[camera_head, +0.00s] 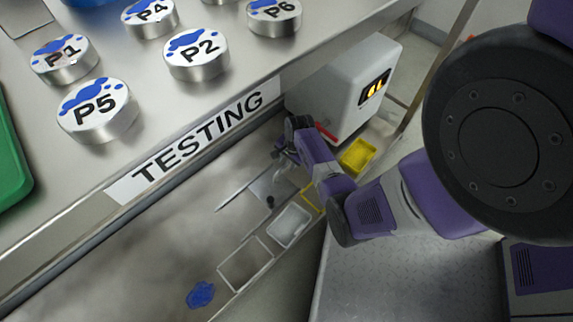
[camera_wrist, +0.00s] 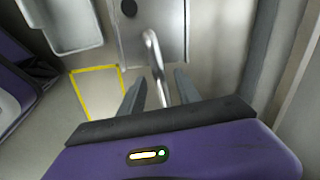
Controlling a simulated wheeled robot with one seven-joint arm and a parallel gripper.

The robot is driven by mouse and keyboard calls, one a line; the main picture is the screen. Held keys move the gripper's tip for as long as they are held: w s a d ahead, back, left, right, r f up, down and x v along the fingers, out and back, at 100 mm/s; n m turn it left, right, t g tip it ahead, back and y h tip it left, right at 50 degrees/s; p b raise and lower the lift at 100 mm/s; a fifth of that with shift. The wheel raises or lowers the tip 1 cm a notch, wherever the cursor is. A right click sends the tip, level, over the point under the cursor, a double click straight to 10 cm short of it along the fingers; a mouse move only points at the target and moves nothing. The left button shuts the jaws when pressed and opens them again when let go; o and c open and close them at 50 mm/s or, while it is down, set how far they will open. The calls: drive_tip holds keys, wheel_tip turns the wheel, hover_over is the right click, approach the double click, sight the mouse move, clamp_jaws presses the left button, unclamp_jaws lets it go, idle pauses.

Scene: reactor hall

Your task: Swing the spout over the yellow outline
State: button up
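The spout (camera_wrist: 153,50) is a thin, bent metal tube in the wrist view. It rises in front of a metal plate (camera_wrist: 172,18) and runs down between my fingers. My gripper (camera_wrist: 160,82) is open, with one finger on each side of the tube and a visible gap to both. The yellow outline (camera_wrist: 122,74) lies on the counter to the left of the spout, and its inside looks bare. In the head view my gripper (camera_head: 284,158) reaches down beside the plate (camera_head: 262,190). The outline (camera_head: 307,201) is partly hidden by my arm there.
A pale tray (camera_head: 289,225) and an open bin (camera_head: 245,264) stand along the counter edge. A blue item (camera_head: 200,294) lies nearby. A white machine (camera_head: 345,90) and a yellow tray (camera_head: 357,156) are behind my arm. A shelf with labelled pucks (camera_head: 98,108) overhangs the left.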

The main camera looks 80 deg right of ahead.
drive_tip(key=shift+f, duration=0.15)
clamp_jaws()
idle(1.4)
